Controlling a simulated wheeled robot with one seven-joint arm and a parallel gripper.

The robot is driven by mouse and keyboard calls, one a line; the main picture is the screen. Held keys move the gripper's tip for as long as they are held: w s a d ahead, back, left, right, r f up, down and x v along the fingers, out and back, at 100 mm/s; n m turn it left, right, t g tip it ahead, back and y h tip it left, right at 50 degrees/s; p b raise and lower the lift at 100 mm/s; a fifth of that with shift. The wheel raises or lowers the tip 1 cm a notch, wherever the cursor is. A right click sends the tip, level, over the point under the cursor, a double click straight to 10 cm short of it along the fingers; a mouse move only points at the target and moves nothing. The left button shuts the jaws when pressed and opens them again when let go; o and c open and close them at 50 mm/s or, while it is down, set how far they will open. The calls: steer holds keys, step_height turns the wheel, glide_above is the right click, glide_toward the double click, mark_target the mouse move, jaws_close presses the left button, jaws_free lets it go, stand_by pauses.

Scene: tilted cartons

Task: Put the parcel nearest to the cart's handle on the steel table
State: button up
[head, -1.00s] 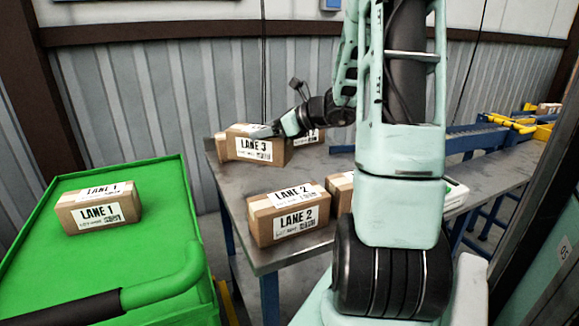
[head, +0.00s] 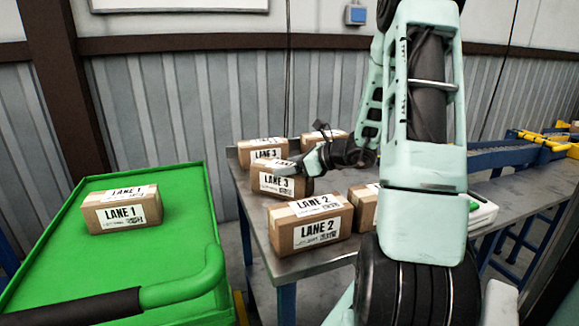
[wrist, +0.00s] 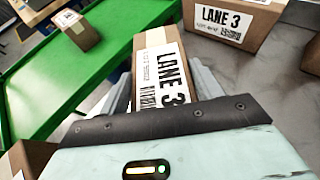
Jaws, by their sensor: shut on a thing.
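A brown LANE 1 parcel (head: 122,212) sits on the green cart (head: 150,262), behind its black-gripped handle (head: 75,309). It also shows in the wrist view (wrist: 80,30). My gripper (head: 307,163) is shut on a brown LANE 3 parcel (head: 278,183) at the left part of the steel table (head: 325,262). In the wrist view the fingers (wrist: 160,84) stand on both sides of this parcel (wrist: 155,48). I cannot tell whether it touches the tabletop.
Another LANE 3 parcel (head: 259,149) stands behind the held one. A LANE 2 parcel (head: 312,228) stands at the table's front edge, with another carton (head: 364,204) beside it. A further carton (head: 322,142) is at the back.

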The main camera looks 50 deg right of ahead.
steer(key=o, duration=1.2)
steer(key=shift+r, duration=0.1)
steer(key=p+v, duration=0.1)
steer(key=v, duration=1.1)
